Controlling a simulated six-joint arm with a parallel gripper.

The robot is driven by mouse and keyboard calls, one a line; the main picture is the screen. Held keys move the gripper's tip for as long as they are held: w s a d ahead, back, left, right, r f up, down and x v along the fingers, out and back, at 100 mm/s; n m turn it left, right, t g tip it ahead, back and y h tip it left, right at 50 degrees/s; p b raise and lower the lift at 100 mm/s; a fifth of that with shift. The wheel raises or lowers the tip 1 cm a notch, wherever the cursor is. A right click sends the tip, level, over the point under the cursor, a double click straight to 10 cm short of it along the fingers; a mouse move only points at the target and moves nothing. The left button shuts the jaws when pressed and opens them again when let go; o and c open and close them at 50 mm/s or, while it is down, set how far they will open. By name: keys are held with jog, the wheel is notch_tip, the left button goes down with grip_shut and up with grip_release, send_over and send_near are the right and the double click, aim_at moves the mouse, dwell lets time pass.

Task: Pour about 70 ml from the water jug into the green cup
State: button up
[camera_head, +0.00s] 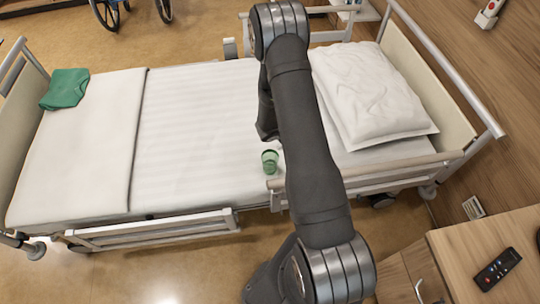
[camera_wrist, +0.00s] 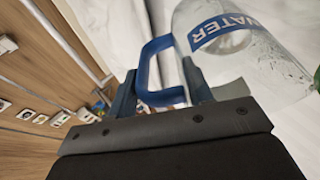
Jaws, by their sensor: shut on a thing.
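The water jug (camera_wrist: 250,50) is clear, with a blue "WATER" label and a blue handle (camera_wrist: 150,70). My gripper (camera_wrist: 160,88) is shut on the handle in the wrist view, one dark finger on each side. The jug and my gripper are hidden behind my arm in the head view. The water level and the jug's tilt cannot be told. The green cup (camera_head: 270,161) shows at the bed's near side, just left of my arm. A sliver of green (camera_wrist: 318,82) at the wrist view's right edge may be this cup.
The bed (camera_head: 190,130) has a white pillow (camera_head: 370,95) at right and a folded green cloth (camera_head: 65,88) at far left. Side rails (camera_head: 155,229) line its near edge. A bedside cabinet (camera_head: 460,250) with a black remote (camera_head: 498,269) stands at lower right.

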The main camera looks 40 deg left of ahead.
jog(key=shift+w+d+f+g+y, duration=0.3)
jog(key=shift+w+f+g, duration=0.1)
jog(key=shift+f+g, duration=0.2)
jog(key=shift+w+d+f+g+y, duration=0.15)
jog(key=shift+w+f+g+y, duration=0.2)
jog(key=shift+f+g, duration=0.2)
jog(key=shift+w+d+f+m+g+y, duration=0.1)
jog(key=shift+w+d+f+g+y, duration=0.15)
jog(key=shift+w+g, duration=0.25)
jog(key=shift+w+d+f+m+g+y, duration=0.1)
jog(key=shift+w+d+f+g, duration=0.1)
jog(key=shift+w+d+g, duration=0.25)
jog(key=shift+w+d+f+m+g+y, duration=0.1)
jog(key=shift+w+f+g+y, duration=0.1)
jog(key=shift+w+g, duration=0.35)
jog(key=shift+w+d+f, duration=0.1)
jog(key=shift+w+f, duration=0.05)
jog(key=shift+w+d+f+g+y, duration=0.4)
jog(key=shift+w+f+g+y, duration=0.3)
jog(key=shift+g, duration=0.25)
jog(key=shift+w+d+f+g, duration=0.15)
jog(key=shift+w+f+g, duration=0.25)
jog(key=shift+f+g, duration=0.2)
jog(key=shift+y, duration=0.3)
